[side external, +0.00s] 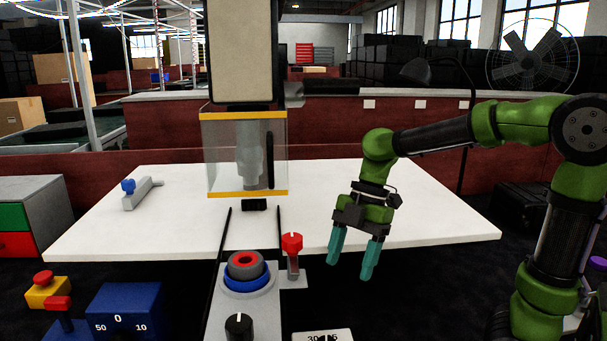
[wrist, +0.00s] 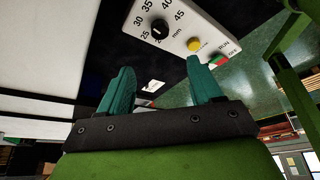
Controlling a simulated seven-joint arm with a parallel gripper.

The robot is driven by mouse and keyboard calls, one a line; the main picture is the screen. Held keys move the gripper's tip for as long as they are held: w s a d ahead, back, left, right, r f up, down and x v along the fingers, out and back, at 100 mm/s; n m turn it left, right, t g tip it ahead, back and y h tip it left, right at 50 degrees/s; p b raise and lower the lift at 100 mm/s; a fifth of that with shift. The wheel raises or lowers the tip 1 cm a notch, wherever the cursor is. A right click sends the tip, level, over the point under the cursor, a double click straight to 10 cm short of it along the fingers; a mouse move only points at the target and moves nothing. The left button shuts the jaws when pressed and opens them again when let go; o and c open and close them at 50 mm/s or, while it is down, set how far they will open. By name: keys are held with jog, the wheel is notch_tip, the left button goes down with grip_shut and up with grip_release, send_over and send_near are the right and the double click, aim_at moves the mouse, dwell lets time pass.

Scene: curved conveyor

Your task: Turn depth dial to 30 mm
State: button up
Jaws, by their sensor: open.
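The depth dial is a black round knob (wrist: 160,28) on a light panel (wrist: 184,14) marked from 25 to 45 mm, at the top of the wrist view. Its pointer setting is too small to read. In the side view only the upper edge of a white numbered panel (side external: 322,336) shows at the bottom; most of it is cut off. My gripper (side external: 350,266) is open and empty, with teal fingers pointing down, above and to the right of that panel. In the wrist view my fingers (wrist: 160,70) are apart from the knob, with nothing between them.
A yellow button (wrist: 194,45) and a red-green RUN/OFF switch (wrist: 218,60) sit beside the dial. A red-topped lever (side external: 292,252), a red-and-blue round fixture (side external: 247,270) and another black knob (side external: 239,326) stand left of my gripper. A blue numbered box (side external: 125,308) is further left.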

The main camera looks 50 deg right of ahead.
jog(key=w+a+r+t+y, duration=0.1)
jog(key=w+r+t, duration=0.3)
jog(key=r+t, duration=0.2)
jog(key=w+a+r+m+t+y, duration=0.1)
jog(key=w+a+r+t, duration=0.1)
jog(key=w+r+t, duration=0.2)
jog(key=shift+w+r+t+y, duration=0.25)
jog(key=shift+r+t, duration=1.25)
jog(key=shift+r, duration=1.8)
jog(key=shift+s+m, duration=0.1)
jog(key=shift+m, duration=0.2)
